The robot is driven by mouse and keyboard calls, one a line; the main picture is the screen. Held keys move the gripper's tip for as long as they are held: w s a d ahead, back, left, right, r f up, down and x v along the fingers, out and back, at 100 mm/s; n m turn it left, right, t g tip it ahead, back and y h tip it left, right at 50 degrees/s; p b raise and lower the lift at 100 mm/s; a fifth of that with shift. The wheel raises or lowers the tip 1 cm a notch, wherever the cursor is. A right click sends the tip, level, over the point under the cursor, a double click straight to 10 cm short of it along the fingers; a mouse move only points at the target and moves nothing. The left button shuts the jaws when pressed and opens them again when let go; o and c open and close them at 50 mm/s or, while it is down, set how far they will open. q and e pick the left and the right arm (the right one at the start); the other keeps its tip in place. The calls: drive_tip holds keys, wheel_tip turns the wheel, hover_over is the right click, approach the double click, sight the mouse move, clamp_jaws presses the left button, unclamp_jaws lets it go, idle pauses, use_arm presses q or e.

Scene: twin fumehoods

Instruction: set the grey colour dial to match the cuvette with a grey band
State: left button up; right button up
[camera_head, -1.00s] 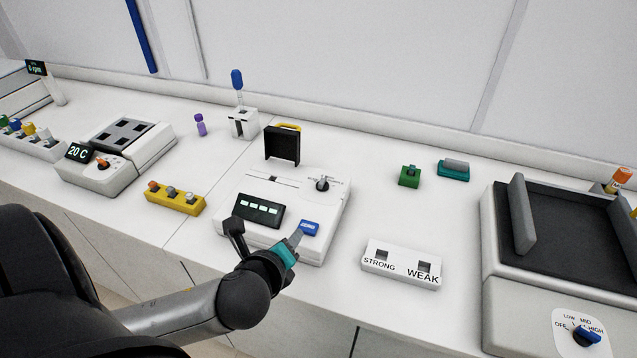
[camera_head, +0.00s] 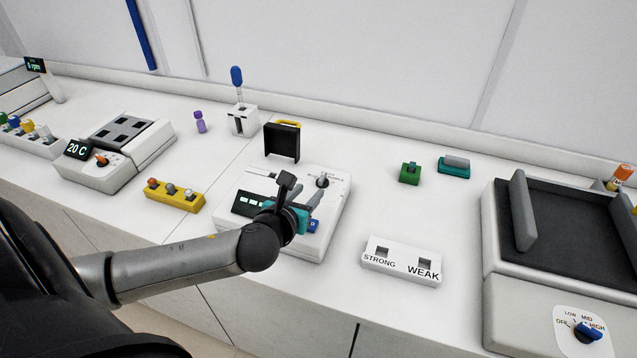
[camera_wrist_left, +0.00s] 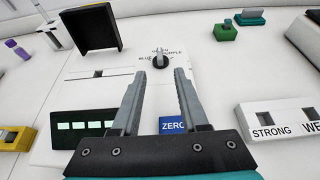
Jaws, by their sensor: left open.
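The grey colour dial (camera_head: 322,181) is on the upper right of the white device (camera_head: 338,210). In the wrist view the dial (camera_wrist_left: 160,61) has colour words around it, BLUE and PURPLE among them; its exact setting is too small to tell. My left gripper (camera_head: 304,194) is open above the device. In the wrist view its fingertips (camera_wrist_left: 159,77) lie just short of the dial, one to either side, with nothing between them. I cannot make out a cuvette with a grey band. A yellow rack (camera_head: 174,203) at the left holds several small capped pieces.
A black upright cover (camera_head: 282,145) stands behind the device. The device has a lit display (camera_wrist_left: 84,126) and a blue ZERO button (camera_wrist_left: 173,125). A STRONG/WEAK holder (camera_head: 400,270) sits to the right, with bare bench between. My right gripper is out of view.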

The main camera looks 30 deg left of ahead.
sight(320, 180)
use_arm(q)
drive_tip(key=b+x, duration=0.1)
drive_tip(key=x, duration=0.7)
drive_tip(key=shift+r, duration=0.1)
clamp_jaws()
idle(0.5)
